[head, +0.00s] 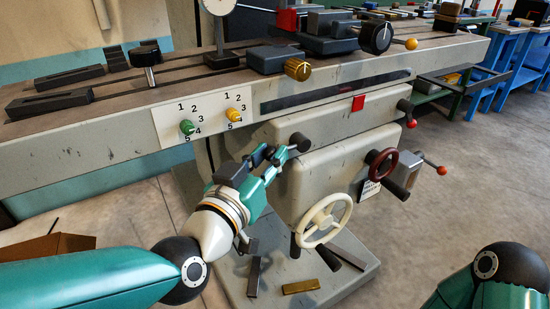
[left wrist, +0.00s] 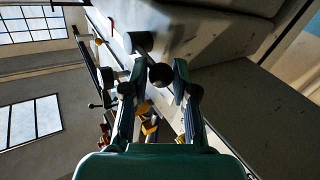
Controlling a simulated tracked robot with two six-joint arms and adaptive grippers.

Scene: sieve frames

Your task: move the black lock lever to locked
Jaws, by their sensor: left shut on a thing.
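The black lock lever (head: 299,142) sits on the front of the grey machine, below the long table. In the head view its dark round end shows just beyond my left gripper (head: 279,154), and the rest is partly hidden by the fingers. In the left wrist view the lever's black ball knob (left wrist: 160,76) lies between the two fingertips of my left gripper (left wrist: 161,80). The gripper is shut on that knob. A dark round hub shows just behind the knob. My right arm shows at the bottom right of the head view, but its gripper is out of frame.
A cream handwheel (head: 325,219) stands out below the lever. A dark red handwheel (head: 382,163) and red-knobbed levers are to the right. Green (head: 187,127) and yellow (head: 234,115) selector knobs sit on a numbered plate at upper left. Open floor lies at right.

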